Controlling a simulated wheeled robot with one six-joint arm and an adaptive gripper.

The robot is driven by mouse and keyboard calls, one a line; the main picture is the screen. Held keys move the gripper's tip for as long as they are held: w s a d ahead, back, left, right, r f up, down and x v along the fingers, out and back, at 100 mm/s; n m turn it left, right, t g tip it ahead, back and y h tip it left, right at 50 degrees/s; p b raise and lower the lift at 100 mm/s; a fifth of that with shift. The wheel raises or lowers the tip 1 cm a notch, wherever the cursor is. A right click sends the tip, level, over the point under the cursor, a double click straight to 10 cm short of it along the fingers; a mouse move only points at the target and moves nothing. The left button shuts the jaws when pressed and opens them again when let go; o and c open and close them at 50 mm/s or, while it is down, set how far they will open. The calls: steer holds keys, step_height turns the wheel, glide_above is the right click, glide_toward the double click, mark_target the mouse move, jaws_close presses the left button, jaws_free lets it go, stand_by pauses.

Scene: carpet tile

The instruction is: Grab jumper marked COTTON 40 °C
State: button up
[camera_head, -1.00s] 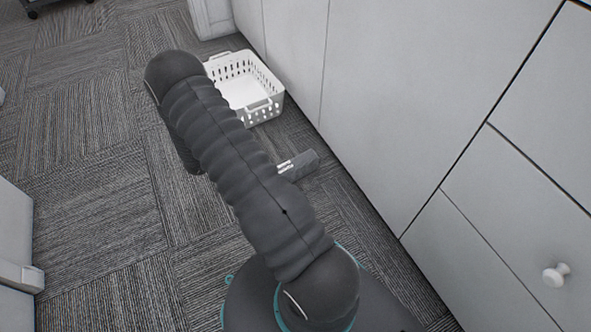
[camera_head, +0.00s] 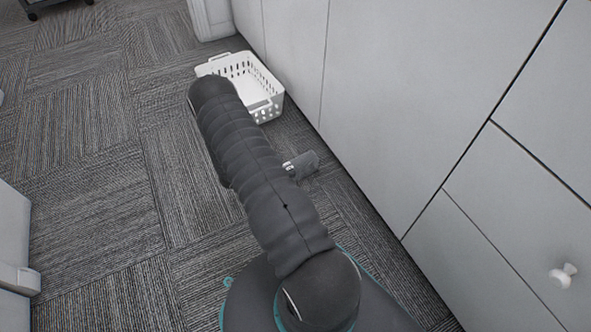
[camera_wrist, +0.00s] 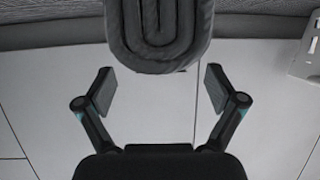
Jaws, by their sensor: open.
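A dark grey rolled garment (camera_wrist: 158,30) fills the top middle of the wrist view, its spiral end facing me. No label text can be read on it there. In the head view a small grey bundle with white marks (camera_head: 303,164) lies on the carpet beside my arm, close to the cabinet; it looks like the same garment, partly hidden by my arm. My gripper (camera_wrist: 158,90) is open and empty in the wrist view. The garment appears centred between the fingers and just beyond their tips, apart from them. My gripper is hidden behind my arm in the head view.
A white slotted basket (camera_head: 262,112) stands on the carpet against the cabinet, beyond the bundle; part of it seems to show at the wrist view's right edge (camera_wrist: 306,62). White cabinet fronts (camera_head: 385,100) run along the right. Open carpet (camera_head: 90,170) lies to the left.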

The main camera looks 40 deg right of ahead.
mark_target(295, 163)
steer(key=shift+b+x, duration=0.35)
steer(key=shift+x, duration=2.3)
steer(key=shift+w, duration=0.1)
steer(key=c, duration=1.5)
